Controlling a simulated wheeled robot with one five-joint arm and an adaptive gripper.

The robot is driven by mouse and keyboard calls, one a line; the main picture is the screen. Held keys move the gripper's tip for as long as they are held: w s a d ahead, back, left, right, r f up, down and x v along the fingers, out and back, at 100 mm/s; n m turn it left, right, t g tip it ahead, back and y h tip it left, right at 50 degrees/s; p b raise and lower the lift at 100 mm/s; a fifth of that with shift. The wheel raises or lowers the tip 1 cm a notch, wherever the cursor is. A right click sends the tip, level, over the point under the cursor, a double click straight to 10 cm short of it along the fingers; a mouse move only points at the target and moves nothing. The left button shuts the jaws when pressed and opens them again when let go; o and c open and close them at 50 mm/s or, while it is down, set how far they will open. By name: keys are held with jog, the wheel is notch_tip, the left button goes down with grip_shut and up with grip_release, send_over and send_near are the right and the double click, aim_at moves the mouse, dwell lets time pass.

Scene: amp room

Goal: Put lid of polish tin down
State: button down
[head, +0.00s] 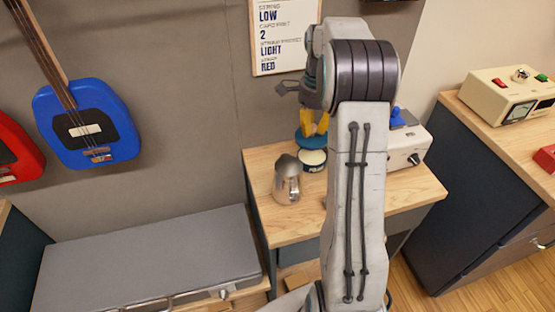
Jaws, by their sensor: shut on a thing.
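The polish tin (314,166) is small, round and dark with a cream top, and stands on the wooden bench top. Its blue lid (311,142) is held over the tin, overlapping its back edge in the head view. I cannot tell how large the gap between them is. My gripper (314,129), with yellow fingers, points down and is shut on the lid. My arm hides part of the bench to the right of the tin.
A metal jug (286,182) stands close to the tin, at its front left. A white box (406,147) with a knob and a blue thing (403,117) sit to the right, behind my arm. The bench top (292,222) is bare at its front.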

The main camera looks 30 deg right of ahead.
send_over(270, 164)
notch_tip(270, 164, down, 7)
jog(key=shift+r+p, duration=0.1)
jog(key=shift+p, duration=0.35)
jog(key=shift+f, duration=2.05)
jog(key=shift+f, duration=0.15)
jog(key=c, duration=1.2)
grip_release()
jog(key=s+a+r+n, duration=0.2)
jog(key=s+r, duration=0.1)
jog(key=r, duration=0.6)
jog(key=s+a+r+n, duration=0.1)
jog(key=s+r+n, duration=0.1)
jog(key=r, duration=0.6)
jog(key=s+a+n+t, duration=0.1)
jog(key=s+a+n, duration=0.2)
jog(key=s+n, duration=0.5)
jog(key=s+a+n+t, duration=0.2)
jog(key=s+n, duration=0.6)
jog(key=s, duration=0.8)
jog(key=a, duration=0.2)
jog(key=shift+a+r+n+p, duration=0.15)
jog(key=shift+a+n+p, duration=0.15)
jog(key=shift+p, duration=0.1)
